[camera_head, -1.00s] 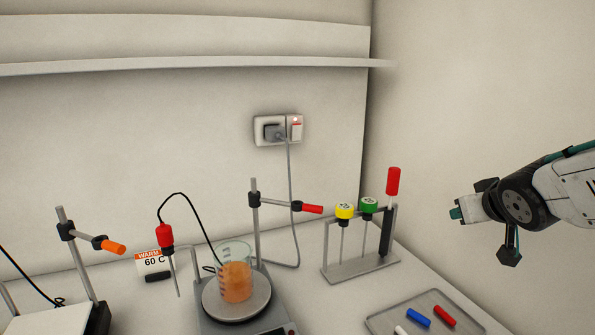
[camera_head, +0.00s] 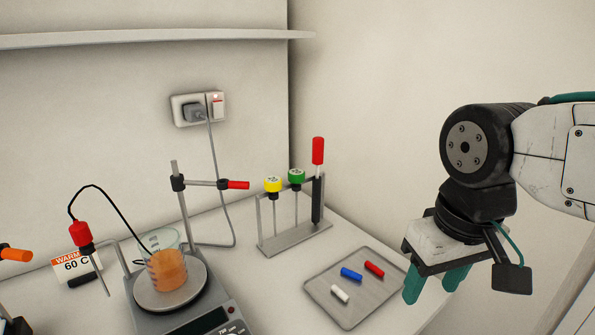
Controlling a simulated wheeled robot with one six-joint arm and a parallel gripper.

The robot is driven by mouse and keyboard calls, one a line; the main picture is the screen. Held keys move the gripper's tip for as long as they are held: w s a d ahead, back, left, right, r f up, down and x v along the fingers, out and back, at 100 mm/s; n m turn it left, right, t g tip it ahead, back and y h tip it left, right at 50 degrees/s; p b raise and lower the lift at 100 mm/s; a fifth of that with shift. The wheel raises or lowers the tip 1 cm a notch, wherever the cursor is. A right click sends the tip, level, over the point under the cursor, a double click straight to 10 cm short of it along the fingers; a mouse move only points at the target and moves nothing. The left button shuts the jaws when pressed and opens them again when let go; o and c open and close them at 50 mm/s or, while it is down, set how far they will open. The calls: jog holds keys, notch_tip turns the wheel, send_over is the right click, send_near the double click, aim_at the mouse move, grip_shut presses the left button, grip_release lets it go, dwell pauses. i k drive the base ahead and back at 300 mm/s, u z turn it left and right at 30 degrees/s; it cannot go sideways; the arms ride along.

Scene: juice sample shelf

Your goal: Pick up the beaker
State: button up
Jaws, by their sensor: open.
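The beaker (camera_head: 168,268) is clear glass with orange liquid in it. It stands upright on the round plate of a hot plate (camera_head: 190,300) at the lower left. A thin black cable passes down in front of or into it; I cannot tell which. My gripper (camera_head: 432,284) is at the right, pointing down, with its two teal fingers apart and nothing between them. It is well to the right of the beaker, beyond the tray.
A red-handled probe (camera_head: 82,234) hangs just left of the beaker. A clamp stand (camera_head: 181,205) with a red-tipped arm rises behind it. A rack (camera_head: 294,240) with yellow, green and red-topped tools stands behind. A metal tray (camera_head: 320,297) with three small bars lies between gripper and hot plate.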

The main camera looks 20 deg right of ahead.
aim_at(161, 250)
jog(key=k, duration=0.5)
jog(key=z, duration=2.5)
jog(key=k, duration=1.85)
jog(key=u, duration=2.15)
jog(key=i, duration=0.5)
